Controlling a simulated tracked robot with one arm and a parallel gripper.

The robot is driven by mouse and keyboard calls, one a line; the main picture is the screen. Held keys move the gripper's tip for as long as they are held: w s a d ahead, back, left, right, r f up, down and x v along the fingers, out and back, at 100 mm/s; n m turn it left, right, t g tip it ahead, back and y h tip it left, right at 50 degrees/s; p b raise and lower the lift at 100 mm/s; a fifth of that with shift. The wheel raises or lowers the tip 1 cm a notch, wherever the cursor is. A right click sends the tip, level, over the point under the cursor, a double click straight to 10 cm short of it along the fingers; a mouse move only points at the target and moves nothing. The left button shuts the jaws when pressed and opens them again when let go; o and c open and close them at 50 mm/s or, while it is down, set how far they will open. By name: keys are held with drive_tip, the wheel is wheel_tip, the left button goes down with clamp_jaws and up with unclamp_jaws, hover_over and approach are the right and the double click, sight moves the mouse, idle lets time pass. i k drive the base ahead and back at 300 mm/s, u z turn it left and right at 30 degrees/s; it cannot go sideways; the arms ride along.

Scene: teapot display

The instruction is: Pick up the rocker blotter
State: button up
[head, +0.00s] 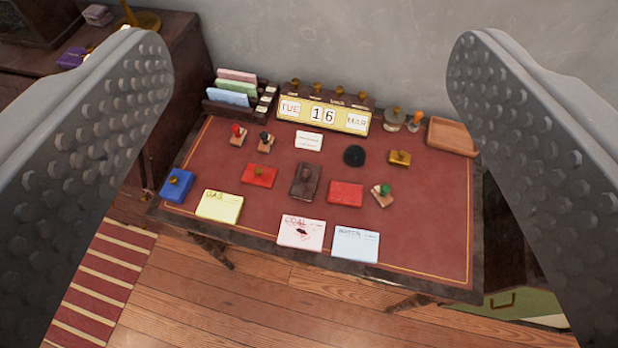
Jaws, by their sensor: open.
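The rocker blotter seems to be the dark brown block (305,181) with a round knob on top, near the middle of the red desk top (430,225). It lies between a red block with a brass knob on its left and a plain red pad on its right. My gripper (310,70) is open, with one wide studded finger at each side of the view. The fingers are empty and well apart from the blotter, which shows in full between them.
A yellow calendar (323,114), letter rack (233,97) and wooden tray (452,137) line the back. Red pad (346,193), knobbed red block (260,174) and green-knobbed stamp (382,195) lie close by. Coal card (301,234) and blue card (356,244) lie at the front. The right side is clear.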

sight(305, 182)
drive_tip(key=k, duration=1.25)
drive_tip(key=u, duration=0.15)
drive_tip(key=i, duration=0.75)
drive_tip(key=z, duration=0.2)
